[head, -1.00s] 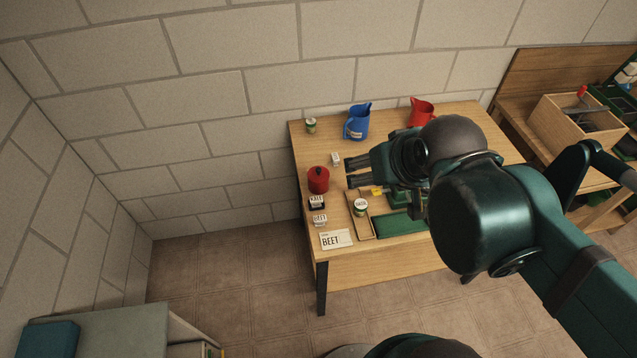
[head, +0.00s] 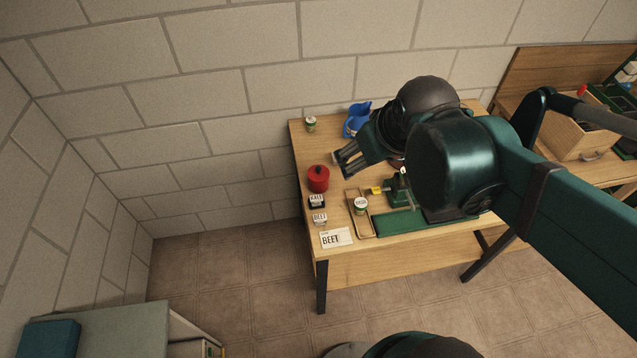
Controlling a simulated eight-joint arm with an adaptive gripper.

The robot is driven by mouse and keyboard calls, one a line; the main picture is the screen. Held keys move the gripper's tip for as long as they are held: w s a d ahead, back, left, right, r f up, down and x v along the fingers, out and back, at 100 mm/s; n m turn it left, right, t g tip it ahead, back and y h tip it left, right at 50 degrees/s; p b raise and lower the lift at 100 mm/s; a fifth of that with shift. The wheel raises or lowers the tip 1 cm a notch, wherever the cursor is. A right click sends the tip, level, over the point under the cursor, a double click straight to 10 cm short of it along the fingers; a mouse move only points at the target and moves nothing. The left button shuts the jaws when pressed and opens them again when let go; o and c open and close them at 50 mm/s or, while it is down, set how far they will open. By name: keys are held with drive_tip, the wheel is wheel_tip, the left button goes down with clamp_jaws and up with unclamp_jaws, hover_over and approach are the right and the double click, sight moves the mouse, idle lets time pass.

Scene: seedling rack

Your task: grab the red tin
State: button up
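The red tin (head: 318,180) stands upright near the left edge of the wooden table, with a dark knob on its lid. My gripper (head: 341,165) is just right of it and a little farther back, pointing left. Its fingers look parted, with nothing seen between them. A gap shows in the picture between the fingertips and the tin. My wrist hides part of the table behind it.
Black and white seed labels (head: 317,200) and a BEET card (head: 336,238) lie in front of the tin. A wooden tray (head: 361,228) holds a small pot. A small tin (head: 310,125) and a blue jug (head: 352,128) stand at the back.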

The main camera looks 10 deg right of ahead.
drive_tip(key=w+a+f+n+g, duration=0.2)
drive_tip(key=w+f+n, duration=0.15)
drive_tip(key=w, duration=0.35)
drive_tip(key=n+g, duration=0.2)
drive_tip(key=n, duration=0.6)
approach(318, 168)
wheel_tip(318, 168, up, 2)
drive_tip(key=s+d, duration=0.2)
drive_tip(key=w+f+n, duration=0.1)
drive_tip(key=f, duration=0.1)
drive_tip(key=w+a+f+n+g, duration=0.1)
drive_tip(key=f, duration=0.2)
drive_tip(key=w+a+f+n+p, duration=0.1)
drive_tip(key=f, duration=0.2)
drive_tip(key=shift+w+g, duration=0.2)
drive_tip(key=shift+g, duration=0.2)
drive_tip(key=shift+w+a+f+n, duration=0.15)
drive_tip(key=shift+f+n, duration=0.3)
drive_tip(key=shift+f, duration=0.35)
drive_tip(key=shift+f, duration=1.3)
drive_tip(key=shift+f, duration=0.1)
drive_tip(key=shift+f+p, duration=0.3)
drive_tip(key=shift+f, duration=2.2)
